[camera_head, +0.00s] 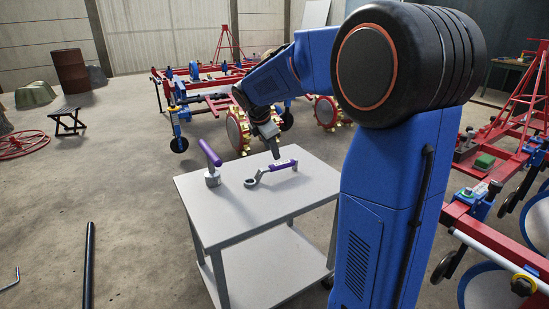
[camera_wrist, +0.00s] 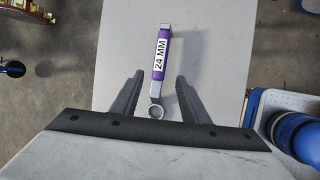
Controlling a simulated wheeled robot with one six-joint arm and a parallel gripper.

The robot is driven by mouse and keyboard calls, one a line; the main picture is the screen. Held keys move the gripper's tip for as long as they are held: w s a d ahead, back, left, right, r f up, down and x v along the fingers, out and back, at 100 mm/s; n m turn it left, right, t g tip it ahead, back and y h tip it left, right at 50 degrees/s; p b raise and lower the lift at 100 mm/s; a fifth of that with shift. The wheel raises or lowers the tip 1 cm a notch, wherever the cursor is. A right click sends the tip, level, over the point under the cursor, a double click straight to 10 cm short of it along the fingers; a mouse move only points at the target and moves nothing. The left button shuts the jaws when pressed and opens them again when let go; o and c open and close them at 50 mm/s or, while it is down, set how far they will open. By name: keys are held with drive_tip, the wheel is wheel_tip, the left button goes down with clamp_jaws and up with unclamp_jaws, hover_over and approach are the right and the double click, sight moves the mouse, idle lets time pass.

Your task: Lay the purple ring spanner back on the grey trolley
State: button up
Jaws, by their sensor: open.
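The purple ring spanner (camera_head: 270,171) lies on the top of the grey trolley (camera_head: 300,199), right of the middle. In the wrist view the spanner (camera_wrist: 161,62) shows its purple sleeve marked "24 MM", with its ring end nearest me. My gripper (camera_head: 275,154) is above the trolley by the spanner. In the wrist view my gripper (camera_wrist: 160,76) is open, with one finger on each side of the spanner's lower shank and ring. No finger visibly touches it. I cannot tell the exact height of the fingers over the top.
Red planter machinery (camera_head: 230,95) stands behind, with more at the right (camera_head: 490,200). A black bar (camera_head: 88,265) lies on the floor. The trolley's front top is clear.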

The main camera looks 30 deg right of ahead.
drive_tip(key=v, duration=0.5)
drive_tip(key=s+a+f+m+y, duration=0.1)
drive_tip(key=s+a+m, duration=0.3)
drive_tip(key=s, duration=0.6)
drive_tip(key=s+a+f+m+y, duration=0.1)
drive_tip(key=s+a+m, duration=0.3)
drive_tip(key=s, duration=0.7)
drive_tip(key=s+a+f+m+t+y, duration=0.1)
drive_tip(key=s+f+m, duration=0.2)
drive_tip(key=s+m, duration=0.2)
drive_tip(key=s+a+f+m+y, duration=0.1)
drive_tip(key=s+f+m, duration=0.3)
drive_tip(key=s, duration=0.5)
drive_tip(key=shift+s+a+f+m+t, duration=0.3)
drive_tip(key=shift+s+a+m+t, duration=0.1)
drive_tip(key=shift+a, duration=0.35)
